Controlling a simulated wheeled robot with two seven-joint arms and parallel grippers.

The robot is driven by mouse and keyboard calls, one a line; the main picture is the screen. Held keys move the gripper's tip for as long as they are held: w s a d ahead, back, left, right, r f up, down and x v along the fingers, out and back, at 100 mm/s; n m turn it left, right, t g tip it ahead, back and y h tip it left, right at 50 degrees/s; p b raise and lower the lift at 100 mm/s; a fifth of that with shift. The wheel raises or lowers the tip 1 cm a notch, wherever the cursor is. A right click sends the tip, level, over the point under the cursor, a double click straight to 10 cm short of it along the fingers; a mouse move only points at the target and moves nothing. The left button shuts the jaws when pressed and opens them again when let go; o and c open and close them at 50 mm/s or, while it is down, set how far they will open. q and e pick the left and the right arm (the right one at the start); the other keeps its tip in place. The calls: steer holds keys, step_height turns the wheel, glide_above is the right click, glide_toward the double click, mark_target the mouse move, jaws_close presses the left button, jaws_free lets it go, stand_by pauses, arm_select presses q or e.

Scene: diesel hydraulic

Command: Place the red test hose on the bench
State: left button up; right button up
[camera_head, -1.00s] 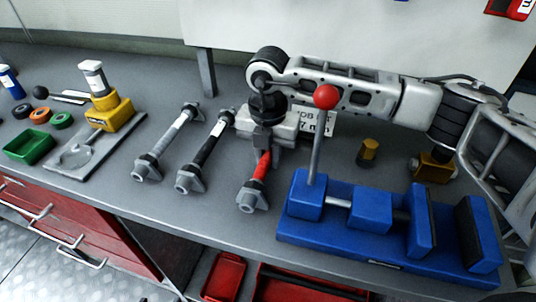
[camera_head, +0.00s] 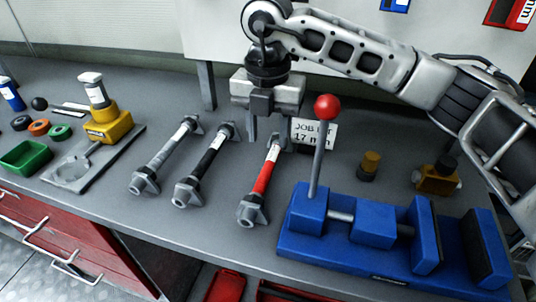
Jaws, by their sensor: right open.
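The red test hose (camera_head: 266,178) lies on the grey bench (camera_head: 150,217), with metal fittings at both ends and a white label near its far end. It lies to the right of a black hose (camera_head: 209,159) and a grey hose (camera_head: 164,159), roughly parallel to them. My right gripper (camera_head: 266,128) is open and empty above and behind the far part of the red hose, apart from it as far as I can tell. My left gripper is not in view.
A blue vise-like fixture (camera_head: 372,228) with a red-knobbed lever (camera_head: 327,107) stands right of the red hose. A job card (camera_head: 314,133) stands behind. A yellow device (camera_head: 108,122) on a grey plate and a green tray (camera_head: 27,155) are at left. Red drawers (camera_head: 60,235) are below.

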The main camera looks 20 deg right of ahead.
steer(key=shift+r, duration=1.35)
